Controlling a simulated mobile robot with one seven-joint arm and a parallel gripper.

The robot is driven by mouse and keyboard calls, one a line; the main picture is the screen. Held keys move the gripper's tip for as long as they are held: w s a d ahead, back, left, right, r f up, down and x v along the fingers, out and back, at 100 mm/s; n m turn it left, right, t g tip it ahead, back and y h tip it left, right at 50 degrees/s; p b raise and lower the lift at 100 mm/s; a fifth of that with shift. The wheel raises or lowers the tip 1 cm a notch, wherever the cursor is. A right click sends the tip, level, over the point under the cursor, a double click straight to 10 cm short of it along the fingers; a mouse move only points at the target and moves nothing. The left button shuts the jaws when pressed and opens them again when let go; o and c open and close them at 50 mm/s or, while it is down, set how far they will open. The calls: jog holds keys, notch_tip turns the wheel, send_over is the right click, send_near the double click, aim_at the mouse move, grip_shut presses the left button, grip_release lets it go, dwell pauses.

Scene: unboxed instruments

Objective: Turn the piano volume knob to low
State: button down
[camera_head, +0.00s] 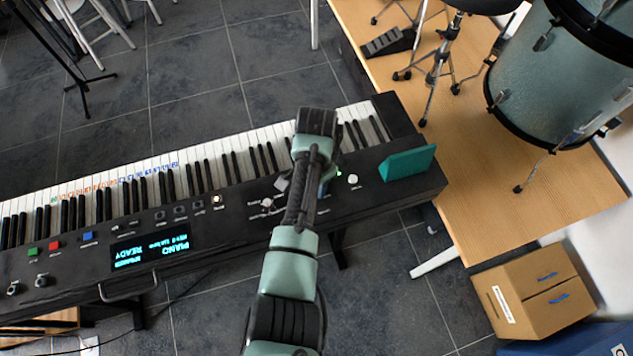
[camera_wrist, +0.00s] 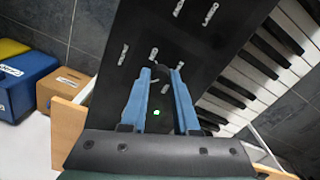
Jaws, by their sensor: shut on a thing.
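The black electric piano (camera_head: 225,228) lies across the head view, with a lit screen (camera_head: 150,250) reading PIANO READY. My gripper (camera_wrist: 161,74) is over the right part of its control panel, pointing down at it. In the wrist view its two blue fingers close around a small dark knob (camera_wrist: 160,70) on the panel. White labels surround the knob but are too small to read surely. A small green light (camera_wrist: 156,113) shows between the fingers. In the head view my arm hides the knob and most of the gripper, so the knob's setting cannot be told.
A teal block (camera_head: 408,163) stands on the piano's right end, and a small white knob (camera_head: 352,179) sits beside my arm. A wooden platform (camera_head: 480,180) with a drum (camera_head: 545,85) is at the right. A cardboard box (camera_head: 525,290) stands at lower right.

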jog(key=c, duration=0.7)
grip_release()
jog(key=shift+o, duration=0.2)
jog(key=shift+r, duration=0.15)
notch_tip(320, 180, up, 13)
jog(key=shift+b, duration=0.3)
